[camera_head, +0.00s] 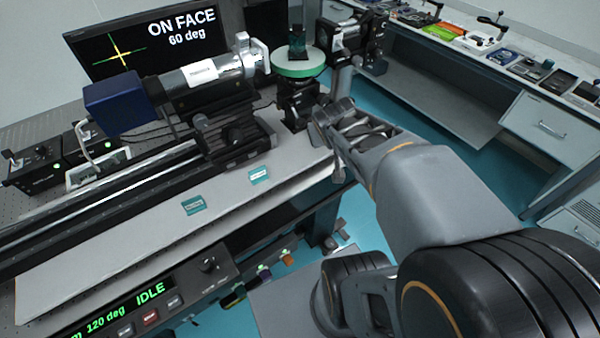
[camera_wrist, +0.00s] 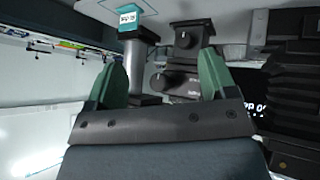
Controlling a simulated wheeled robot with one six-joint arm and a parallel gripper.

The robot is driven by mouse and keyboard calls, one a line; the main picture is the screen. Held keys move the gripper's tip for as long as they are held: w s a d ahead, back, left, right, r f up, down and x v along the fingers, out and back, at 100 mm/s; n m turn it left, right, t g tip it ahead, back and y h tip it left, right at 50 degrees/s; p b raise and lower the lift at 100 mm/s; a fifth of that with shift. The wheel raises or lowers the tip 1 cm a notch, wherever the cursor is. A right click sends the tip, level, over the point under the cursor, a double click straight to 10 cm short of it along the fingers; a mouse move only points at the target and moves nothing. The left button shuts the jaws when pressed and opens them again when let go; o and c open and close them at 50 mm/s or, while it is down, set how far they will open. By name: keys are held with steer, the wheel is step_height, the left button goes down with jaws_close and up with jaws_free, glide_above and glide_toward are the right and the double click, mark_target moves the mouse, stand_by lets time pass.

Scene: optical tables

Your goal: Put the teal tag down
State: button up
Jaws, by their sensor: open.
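Two small teal tags with pale labels lie apart on a light grey strip (camera_head: 130,252) in the head view: one nearer the middle (camera_head: 194,205), one farther right (camera_head: 259,175). My gripper (camera_head: 335,118) is past the strip's right end, near the round stage. In the wrist view, a teal tag (camera_wrist: 127,20) shows at the top, beyond the left fingertip and by a metal post; I cannot tell which tag it is. My gripper (camera_wrist: 162,60) has its two green fingers apart, with nothing held between them.
A round stage with a green rim (camera_head: 298,65) stands just left of my gripper. A silver tube with a blue box (camera_head: 118,103) sits on the rail behind the strip. A control panel (camera_head: 150,305) borders its front. A side bench (camera_head: 490,60) holds several parts.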

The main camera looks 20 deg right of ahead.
steer(key=s+a+f+n+g+y, duration=0.1)
steer(key=s+a+g+y, duration=0.2)
steer(key=s+a, duration=0.5)
steer(key=a+y, duration=0.1)
steer(key=a, duration=0.2)
steer(key=shift+a+f+n+g, duration=0.2)
steer(key=shift+a+n+g, duration=0.1)
steer(key=shift+a+n, duration=0.1)
stand_by(0.3)
